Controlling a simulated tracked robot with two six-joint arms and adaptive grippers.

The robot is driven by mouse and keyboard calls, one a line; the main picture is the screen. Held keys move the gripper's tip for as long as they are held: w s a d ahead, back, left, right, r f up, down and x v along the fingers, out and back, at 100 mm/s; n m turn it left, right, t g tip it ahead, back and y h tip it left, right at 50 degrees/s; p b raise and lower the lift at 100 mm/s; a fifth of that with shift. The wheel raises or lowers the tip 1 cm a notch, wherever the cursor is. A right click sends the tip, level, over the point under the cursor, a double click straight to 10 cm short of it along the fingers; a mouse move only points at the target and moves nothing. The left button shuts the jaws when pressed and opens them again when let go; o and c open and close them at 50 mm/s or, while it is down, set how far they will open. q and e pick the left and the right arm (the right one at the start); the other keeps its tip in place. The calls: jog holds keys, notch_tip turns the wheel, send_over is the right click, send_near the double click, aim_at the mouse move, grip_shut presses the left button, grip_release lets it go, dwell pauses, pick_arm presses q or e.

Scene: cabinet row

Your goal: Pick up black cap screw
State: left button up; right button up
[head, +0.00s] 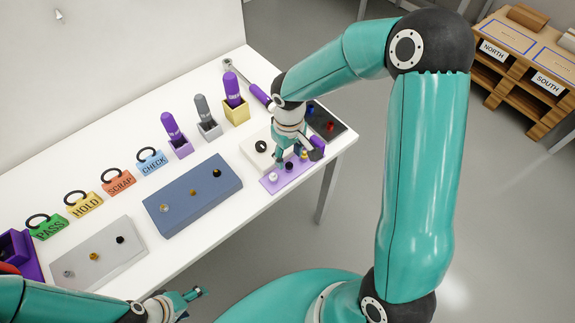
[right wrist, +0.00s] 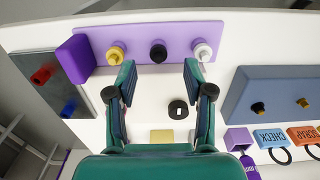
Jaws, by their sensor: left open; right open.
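A black cap screw (right wrist: 158,52) stands in the middle of a small purple plate (right wrist: 180,28), between a gold screw (right wrist: 116,54) and a white one (right wrist: 203,51). In the head view this black screw (head: 289,166) is just below my right gripper (head: 283,157). My right gripper is open. In the right wrist view its fingertips (right wrist: 159,66) lie either side of the black screw in the picture, with nothing held. My left gripper (head: 192,300) is open and empty at the bottom, off the table's front edge. Other black pieces sit on the blue block (head: 217,173) and grey block (head: 119,240).
A purple block (right wrist: 74,60) and a dark tray (right wrist: 38,70) with red and blue pieces lie beside the plate. A black ring (right wrist: 178,108) lies behind it on a white block. Labelled tags and purple, grey and yellow holders (head: 236,112) line the table's back.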

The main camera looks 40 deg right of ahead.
aim_at(289, 163)
jog(key=shift+d+f+p, duration=0.1)
jog(key=shift+f+p, duration=0.2)
jog(key=shift+f, duration=2.05)
jog(key=c, duration=0.9)
